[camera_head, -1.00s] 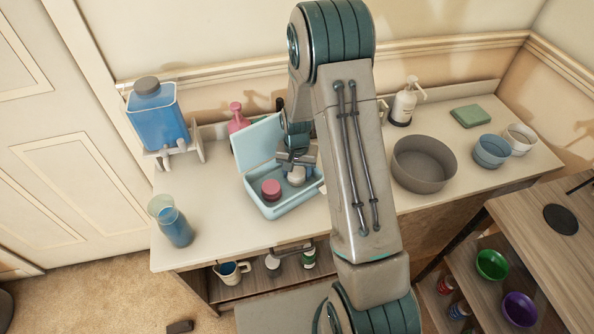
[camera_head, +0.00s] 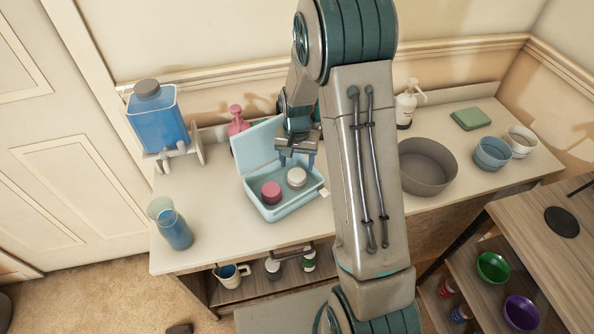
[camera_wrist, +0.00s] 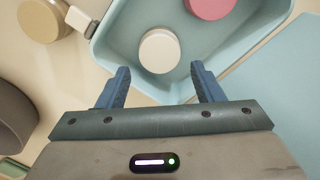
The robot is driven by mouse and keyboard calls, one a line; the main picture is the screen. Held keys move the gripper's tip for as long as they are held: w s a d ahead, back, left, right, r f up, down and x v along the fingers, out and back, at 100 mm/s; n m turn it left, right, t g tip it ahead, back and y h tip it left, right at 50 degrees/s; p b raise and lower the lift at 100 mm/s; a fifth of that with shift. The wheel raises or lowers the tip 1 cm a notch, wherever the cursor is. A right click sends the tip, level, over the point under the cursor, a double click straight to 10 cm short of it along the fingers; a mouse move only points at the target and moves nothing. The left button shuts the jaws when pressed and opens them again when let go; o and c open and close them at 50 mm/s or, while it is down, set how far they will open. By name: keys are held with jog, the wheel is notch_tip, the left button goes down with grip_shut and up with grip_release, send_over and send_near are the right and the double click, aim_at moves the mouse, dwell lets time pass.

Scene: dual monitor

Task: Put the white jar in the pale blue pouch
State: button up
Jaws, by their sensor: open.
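The white jar (camera_head: 297,177) stands inside the open pale blue pouch (camera_head: 284,211), at its right side. It also shows in the wrist view (camera_wrist: 159,51), resting on the pouch floor. A pink jar (camera_head: 271,191) sits beside it in the same pouch, to the left. The pouch's lid (camera_head: 257,143) is raised at the back. My gripper (camera_head: 297,163) is open and empty, above and behind the white jar and apart from it. In the wrist view its two blue fingers (camera_wrist: 160,86) are spread, with the jar beyond their tips.
A grey bowl (camera_head: 427,168) stands right of my arm, with a blue bowl (camera_head: 492,152) farther right. A blue-filled glass vessel (camera_head: 175,229) stands at the counter's left front. A blue dispenser (camera_head: 157,121) and a pink bottle (camera_head: 237,122) are behind.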

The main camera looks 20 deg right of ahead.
aim_at(297, 174)
jog(key=s+r+n+t, duration=0.1)
jog(key=s+r, duration=0.4)
jog(key=r, duration=0.3)
jog(key=s+r+n+t, duration=0.1)
jog(key=s+r, duration=0.5)
jog(key=r, duration=0.3)
jog(key=s+r+n+t, duration=0.1)
jog(key=s+r+n, duration=0.1)
jog(key=s, duration=0.9)
jog(key=shift+s+a+r+n, duration=0.2)
jog(key=shift+r+n, duration=0.2)
jog(key=shift+r, duration=0.15)
